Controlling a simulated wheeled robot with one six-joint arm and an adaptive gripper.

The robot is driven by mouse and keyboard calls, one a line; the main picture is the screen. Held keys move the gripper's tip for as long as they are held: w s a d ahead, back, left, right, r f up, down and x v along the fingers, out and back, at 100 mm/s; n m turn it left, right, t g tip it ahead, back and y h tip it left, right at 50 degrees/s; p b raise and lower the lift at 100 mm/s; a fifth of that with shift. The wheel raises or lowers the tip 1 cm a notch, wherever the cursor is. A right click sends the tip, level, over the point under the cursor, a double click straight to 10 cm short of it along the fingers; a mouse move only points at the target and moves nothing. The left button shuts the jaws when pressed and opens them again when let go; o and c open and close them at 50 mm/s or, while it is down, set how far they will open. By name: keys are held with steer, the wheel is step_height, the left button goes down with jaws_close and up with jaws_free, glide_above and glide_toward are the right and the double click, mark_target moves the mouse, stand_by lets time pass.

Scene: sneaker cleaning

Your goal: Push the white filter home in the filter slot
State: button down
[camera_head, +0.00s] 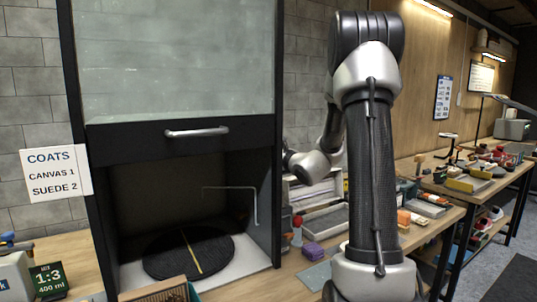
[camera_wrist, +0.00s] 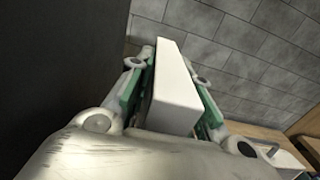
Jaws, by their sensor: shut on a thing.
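The white filter (camera_wrist: 176,98) is a pale flat block that fills the middle of the wrist view. My gripper (camera_wrist: 164,72) is shut on it, with one green-padded finger on each side. A dark flat surface, which looks like the cabinet's outer side, lies just left of my gripper in the wrist view. I cannot tell whether the filter touches it. In the head view my arm bends back behind the right side of the black cabinet (camera_head: 278,120), and its end is hidden there with the filter. I cannot make out the filter slot in either view.
The cabinet has a raised glass front (camera_head: 180,60) with a handle (camera_head: 197,132) and a round black turntable (camera_head: 188,252) inside. A purple block (camera_head: 313,251) and a grey tray (camera_head: 325,221) lie on the bench right of it. A grey block wall (camera_wrist: 240,50) stands behind.

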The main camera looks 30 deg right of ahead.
steer(key=shift+f, duration=3.45)
steer(key=c, duration=1.2)
jaws_free()
steer(key=shift+f, duration=0.1)
steer(key=s, duration=1.2)
steer(key=shift+d, duration=0.15)
